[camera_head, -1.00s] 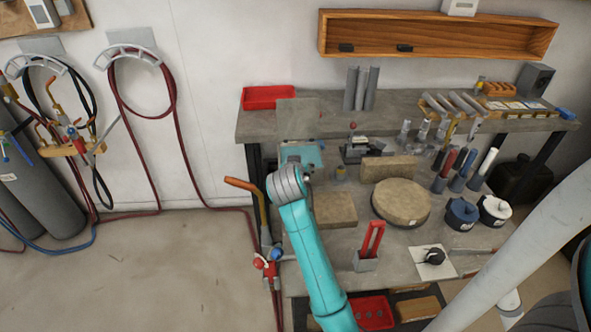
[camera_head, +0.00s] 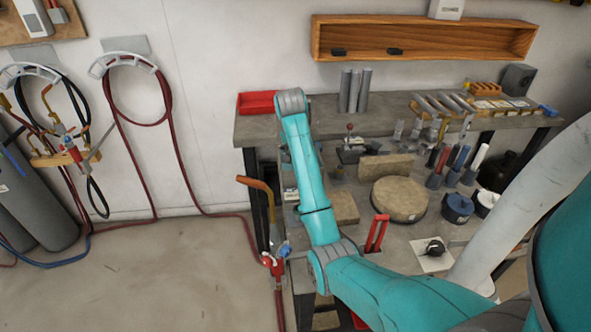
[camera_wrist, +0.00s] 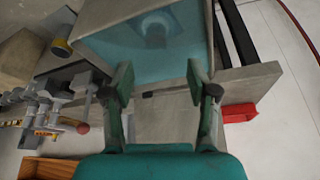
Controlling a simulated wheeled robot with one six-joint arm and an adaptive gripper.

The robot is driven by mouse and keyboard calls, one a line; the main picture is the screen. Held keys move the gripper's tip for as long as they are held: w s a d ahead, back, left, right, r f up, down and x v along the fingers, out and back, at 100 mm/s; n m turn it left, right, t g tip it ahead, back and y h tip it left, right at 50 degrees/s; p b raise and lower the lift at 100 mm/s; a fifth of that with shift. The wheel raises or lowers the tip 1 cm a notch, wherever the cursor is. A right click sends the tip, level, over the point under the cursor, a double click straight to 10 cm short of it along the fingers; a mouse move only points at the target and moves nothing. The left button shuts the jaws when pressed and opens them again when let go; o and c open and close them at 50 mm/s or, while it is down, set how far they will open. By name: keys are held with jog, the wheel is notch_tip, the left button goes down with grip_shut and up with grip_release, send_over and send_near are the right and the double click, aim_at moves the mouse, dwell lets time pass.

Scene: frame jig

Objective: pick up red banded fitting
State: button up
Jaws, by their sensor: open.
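I cannot make out a red band on any fitting in these frames.
A red tray (camera_head: 256,102) sits at the shelf's left end; it also shows in the wrist view (camera_wrist: 240,113). Grey cylinders (camera_head: 354,91) stand right of my wrist. A red-knobbed clamp (camera_head: 350,150), stone-like blocks and a round slab (camera_head: 399,198) crowd the bench. A torch (camera_head: 268,215) hangs at its left edge.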

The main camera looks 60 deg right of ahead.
jog(key=x, duration=0.2)
jog(key=shift+w+f, duration=0.1)
jog(key=shift+f, duration=0.25)
jog(key=shift+s+x, duration=0.2)
jog(key=shift+x, duration=1.15)
jog(key=shift+s+x, duration=0.15)
jog(key=shift+x, duration=1.2)
jog(key=shift+d, duration=0.1)
grip_shut()
